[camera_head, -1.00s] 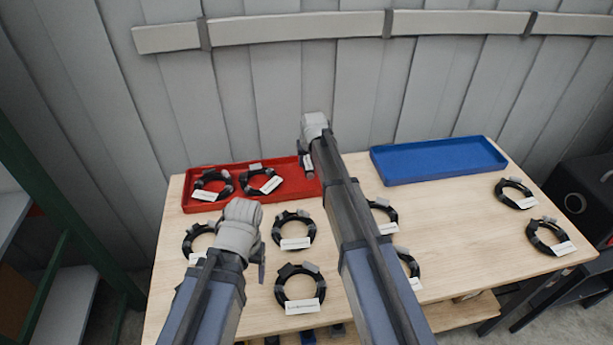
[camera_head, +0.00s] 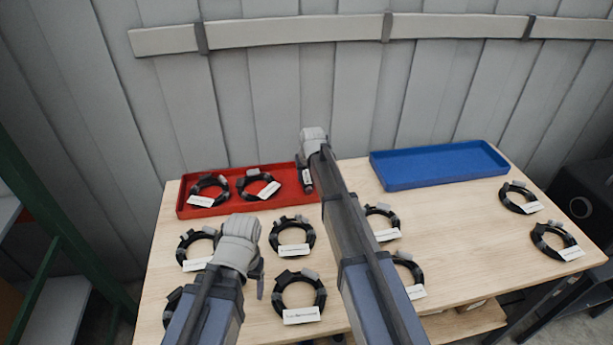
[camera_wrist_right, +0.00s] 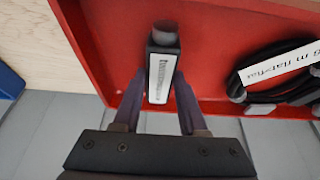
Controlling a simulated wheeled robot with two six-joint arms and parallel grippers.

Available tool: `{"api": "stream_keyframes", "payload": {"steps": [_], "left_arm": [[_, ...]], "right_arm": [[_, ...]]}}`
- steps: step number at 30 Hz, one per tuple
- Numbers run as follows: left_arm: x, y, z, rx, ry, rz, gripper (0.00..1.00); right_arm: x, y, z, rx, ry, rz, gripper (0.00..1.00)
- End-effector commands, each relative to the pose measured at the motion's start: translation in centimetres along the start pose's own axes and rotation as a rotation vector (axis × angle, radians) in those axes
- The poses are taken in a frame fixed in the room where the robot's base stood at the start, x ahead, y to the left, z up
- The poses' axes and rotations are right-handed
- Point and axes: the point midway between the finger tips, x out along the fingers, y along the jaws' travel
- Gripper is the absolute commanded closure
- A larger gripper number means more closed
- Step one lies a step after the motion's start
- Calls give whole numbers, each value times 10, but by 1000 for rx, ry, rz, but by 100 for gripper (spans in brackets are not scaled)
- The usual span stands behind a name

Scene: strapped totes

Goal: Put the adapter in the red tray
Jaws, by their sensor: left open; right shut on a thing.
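The adapter (camera_wrist_right: 163,62) is a small black block with a white label, held between the fingers of my right gripper (camera_wrist_right: 160,98) over the red tray. In the head view the adapter (camera_head: 306,178) shows at the right end of the red tray (camera_head: 286,194), partly hidden by my right arm. I cannot tell whether it touches the tray floor. Two black cable coils with white labels, one here (camera_head: 209,187), lie in the tray's left and middle. My left gripper (camera_head: 261,285) is open and empty above the table's front left; its fingers are mostly hidden by its wrist.
An empty blue tray (camera_head: 440,165) stands at the back right of the wooden table (camera_head: 465,235). Several labelled cable coils lie around, such as a middle one (camera_head: 292,235) and a right one (camera_head: 553,240). A plank wall (camera_head: 270,90) rises behind. The table's right middle is clear.

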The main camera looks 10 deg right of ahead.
Motion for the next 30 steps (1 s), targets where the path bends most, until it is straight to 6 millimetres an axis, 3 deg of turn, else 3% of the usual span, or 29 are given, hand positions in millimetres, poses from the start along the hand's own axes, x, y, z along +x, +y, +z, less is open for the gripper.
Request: {"api": "stream_keyframes", "payload": {"steps": [9, 10, 18, 30], "left_arm": [[8, 0, 0, 0, -1, -2, 28], [8, 0, 0, 0, -1, -2, 28], [9, 0, 1, 0, -4, -4, 28], [6, -1, 3, 0, -6, -5, 28]], "right_arm": [[7, 0, 3, 0, 0, 0, 100], [7, 0, 3, 0, 0, 0, 57], [9, 0, 4, 0, 0, 0, 28], [5, 0, 2, 0, 0, 0, 28]]}}
